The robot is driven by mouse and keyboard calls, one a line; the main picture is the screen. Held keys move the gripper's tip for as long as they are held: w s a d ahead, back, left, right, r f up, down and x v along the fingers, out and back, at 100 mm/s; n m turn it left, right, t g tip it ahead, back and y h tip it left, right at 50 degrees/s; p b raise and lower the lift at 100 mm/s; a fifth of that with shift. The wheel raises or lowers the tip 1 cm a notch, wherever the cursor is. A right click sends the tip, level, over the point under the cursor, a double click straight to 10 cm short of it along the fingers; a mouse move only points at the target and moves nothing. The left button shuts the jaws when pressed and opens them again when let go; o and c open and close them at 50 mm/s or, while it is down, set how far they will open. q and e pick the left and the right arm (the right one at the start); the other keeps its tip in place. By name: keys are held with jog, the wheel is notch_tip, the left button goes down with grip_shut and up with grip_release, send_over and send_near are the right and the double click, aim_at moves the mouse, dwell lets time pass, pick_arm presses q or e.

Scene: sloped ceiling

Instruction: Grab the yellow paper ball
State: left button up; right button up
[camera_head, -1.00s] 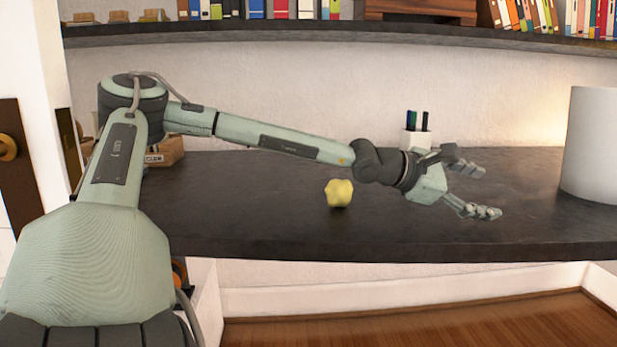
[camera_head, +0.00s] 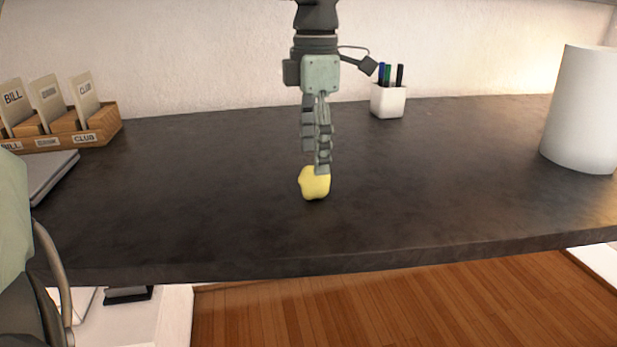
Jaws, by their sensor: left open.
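The yellow paper ball (camera_head: 314,184) lies on the dark table (camera_head: 430,190), in the middle of the head view, back from the front edge. My left gripper (camera_head: 318,160) points down from above, its fingers just over and partly in front of the ball's top. The fingers are seen nearly edge-on, one behind the other. The gripper is open and does not hold the ball; whether a fingertip touches it I cannot tell. My right gripper is not in view.
A white pen cup (camera_head: 388,101) with several pens stands behind and right of the gripper. A white cylinder (camera_head: 582,110) stands at the right. A wooden card holder (camera_head: 70,132) and a grey flat item (camera_head: 50,175) are at the left. The table around the ball is clear.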

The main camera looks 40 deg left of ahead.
aim_at(315, 181)
pick_arm(q)
notch_tip(315, 181, down, 5)
jog(key=shift+f, duration=0.2)
jog(key=shift+c, duration=0.4)
jog(key=shift+w, duration=0.1)
jog(key=c, duration=0.8)
